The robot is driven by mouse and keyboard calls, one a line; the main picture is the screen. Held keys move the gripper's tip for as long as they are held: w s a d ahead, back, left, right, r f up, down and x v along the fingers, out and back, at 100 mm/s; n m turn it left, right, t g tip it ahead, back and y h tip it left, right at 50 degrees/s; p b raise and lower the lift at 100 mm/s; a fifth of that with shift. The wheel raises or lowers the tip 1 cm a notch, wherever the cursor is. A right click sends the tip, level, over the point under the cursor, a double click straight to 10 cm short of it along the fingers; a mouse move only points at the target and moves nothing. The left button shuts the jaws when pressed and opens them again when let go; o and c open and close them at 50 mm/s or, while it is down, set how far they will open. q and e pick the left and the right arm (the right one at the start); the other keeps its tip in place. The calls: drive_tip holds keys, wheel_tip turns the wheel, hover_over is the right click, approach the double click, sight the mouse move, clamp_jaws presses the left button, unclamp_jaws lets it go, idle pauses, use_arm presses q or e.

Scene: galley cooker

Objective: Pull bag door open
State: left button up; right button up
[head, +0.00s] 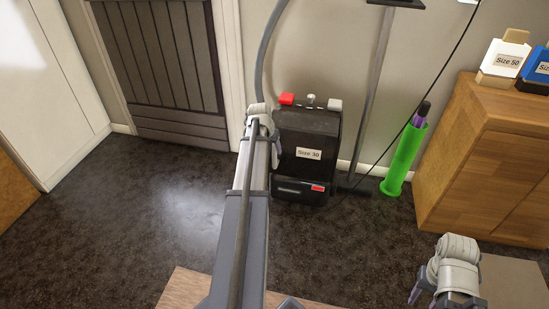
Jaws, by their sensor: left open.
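A black upright box-shaped appliance (317,130) with a "Size 30" label (308,153) stands on the dark floor against the wall. Its front panel looks closed, and a lower section carries a slot and a small red tag (318,188). I cannot tell for sure which panel is the bag door. My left arm reaches up from the bottom middle to the appliance's left edge. My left gripper (268,135) is open there, largely hidden by its own arm; contact cannot be judged. My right gripper (425,296) is low at the right, partly hidden, away from the appliance.
A wooden cabinet (490,155) bears boxes (503,60). Floor at left is clear.

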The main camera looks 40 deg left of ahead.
sight(274, 152)
use_arm(q)
drive_tip(key=b+x, duration=0.5)
drive_tip(key=x, duration=0.1)
drive_tip(key=shift+f, duration=0.1)
drive_tip(key=shift+c, duration=0.4)
clamp_jaws()
idle(0.9)
